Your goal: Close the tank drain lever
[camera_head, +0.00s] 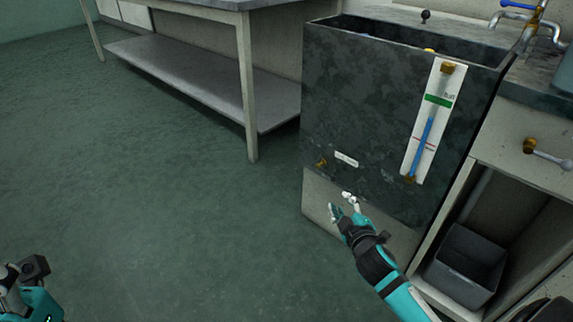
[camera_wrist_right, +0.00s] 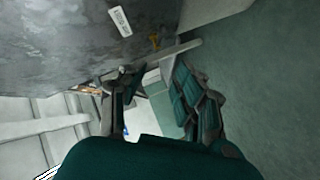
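The tank (camera_head: 375,100) is a dark stone-like box at the right of the head view. A small brass drain fitting (camera_head: 321,163) sits low on its front, left of a white label (camera_head: 346,159). The fitting (camera_wrist_right: 155,41) and label (camera_wrist_right: 120,21) also show in the right wrist view; the lever's position is too small to tell. My right gripper (camera_head: 342,204) is open and empty, below and right of the fitting and apart from it. Its fingers (camera_wrist_right: 156,78) are spread in the wrist view. My left gripper (camera_head: 14,280) shows only partly at the lower left.
A level gauge (camera_head: 431,122) with a blue column is on the tank front. A grey bin (camera_head: 466,265) stands in the open cabinet at right. A brass tap (camera_head: 530,145) juts from the counter front. A table (camera_head: 246,85) stands behind left. The floor at left is clear.

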